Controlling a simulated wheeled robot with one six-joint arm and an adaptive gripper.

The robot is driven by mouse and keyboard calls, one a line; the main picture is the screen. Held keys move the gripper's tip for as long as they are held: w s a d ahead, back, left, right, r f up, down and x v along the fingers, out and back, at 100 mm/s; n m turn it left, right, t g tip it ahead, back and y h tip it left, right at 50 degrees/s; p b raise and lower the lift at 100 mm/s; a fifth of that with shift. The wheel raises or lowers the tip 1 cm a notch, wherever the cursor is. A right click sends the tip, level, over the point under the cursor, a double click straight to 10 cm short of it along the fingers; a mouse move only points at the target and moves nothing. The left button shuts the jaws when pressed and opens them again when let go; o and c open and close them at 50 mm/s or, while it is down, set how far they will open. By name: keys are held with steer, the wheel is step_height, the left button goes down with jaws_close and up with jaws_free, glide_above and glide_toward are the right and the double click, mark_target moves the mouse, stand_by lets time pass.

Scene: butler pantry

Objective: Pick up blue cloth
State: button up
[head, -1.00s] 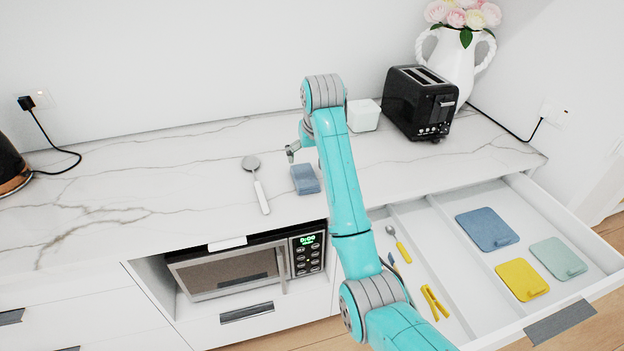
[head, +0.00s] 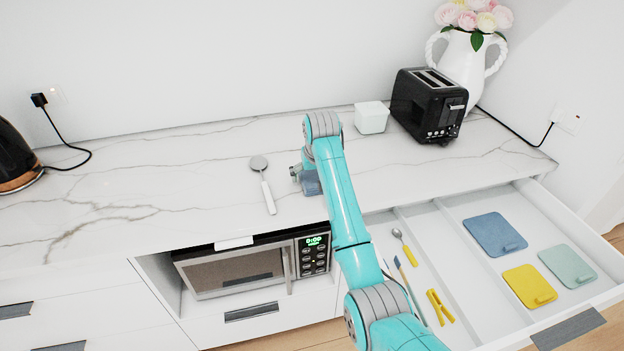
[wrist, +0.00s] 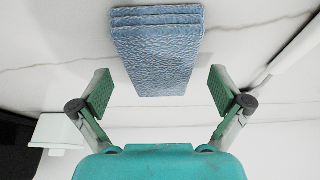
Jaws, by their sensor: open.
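The blue cloth (head: 312,184) is a folded, textured pad lying on the marble counter, partly hidden by my arm in the head view. In the wrist view the cloth (wrist: 157,55) lies just ahead of my gripper, its layered end at the top. My gripper (wrist: 160,90) is open and empty, with one green-padded finger on each side of the cloth's near end. In the head view the gripper (head: 297,173) is low at the cloth's left side, mostly hidden by the arm. I cannot tell whether it touches the cloth.
A white-handled spoon (head: 265,185) lies left of the cloth. A white box (head: 371,118) and a black toaster (head: 428,105) stand behind to the right, beside a flower vase (head: 465,58). An open drawer (head: 465,290) with utensils and coloured pads juts out at right.

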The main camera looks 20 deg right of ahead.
mark_target(312, 176)
steer(key=c, duration=1.1)
steer(key=shift+c, duration=0.2)
step_height(312, 176, up, 10)
